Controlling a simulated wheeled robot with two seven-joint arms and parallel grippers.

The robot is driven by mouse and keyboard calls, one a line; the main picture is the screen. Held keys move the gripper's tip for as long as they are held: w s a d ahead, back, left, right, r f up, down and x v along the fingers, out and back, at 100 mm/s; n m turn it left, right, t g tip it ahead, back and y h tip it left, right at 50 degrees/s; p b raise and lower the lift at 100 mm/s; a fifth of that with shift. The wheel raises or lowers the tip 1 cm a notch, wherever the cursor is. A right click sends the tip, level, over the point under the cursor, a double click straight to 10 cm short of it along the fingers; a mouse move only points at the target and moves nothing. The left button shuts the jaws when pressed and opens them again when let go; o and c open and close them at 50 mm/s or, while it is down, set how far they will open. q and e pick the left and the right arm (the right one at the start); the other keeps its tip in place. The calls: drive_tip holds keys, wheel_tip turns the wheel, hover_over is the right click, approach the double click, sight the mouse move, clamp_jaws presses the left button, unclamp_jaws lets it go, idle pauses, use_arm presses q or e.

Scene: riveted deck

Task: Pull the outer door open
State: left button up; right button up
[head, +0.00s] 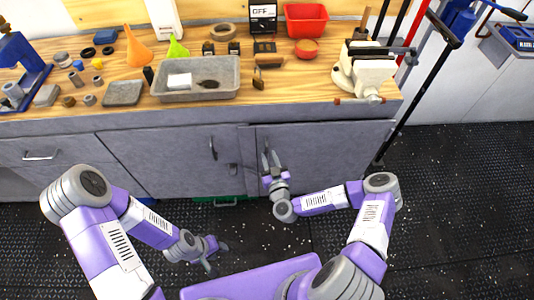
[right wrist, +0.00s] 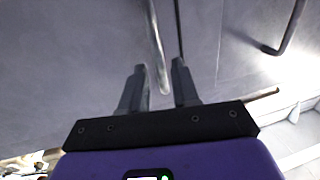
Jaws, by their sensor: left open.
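The grey cabinet under the workbench has a right door (head: 330,150) and a left door (head: 165,160), both looking closed. A dark vertical handle (head: 213,148) is on the left door. My right gripper (head: 270,162) is at the left edge of the right door, its fingers pointing at the door. In the right wrist view a bar handle (right wrist: 156,45) runs between the two open fingers (right wrist: 159,80); I see no clear contact. Another handle (right wrist: 288,30) shows at the upper right there. My left gripper (head: 214,258) is open and empty, low over the floor.
The bench top carries a grey tray (head: 200,95), a vise (head: 365,70), a red bin (head: 305,20) and small parts. A green box (head: 222,201) lies under the cabinet. The dark floor (head: 450,200) at right is clear.

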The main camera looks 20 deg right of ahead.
sight(267, 153)
drive_tip(key=shift+w+b, duration=0.35)
drive_tip(key=shift+w, duration=1.3)
drive_tip(key=shift+c, duration=0.3)
clamp_jaws()
drive_tip(key=shift+s, duration=0.1)
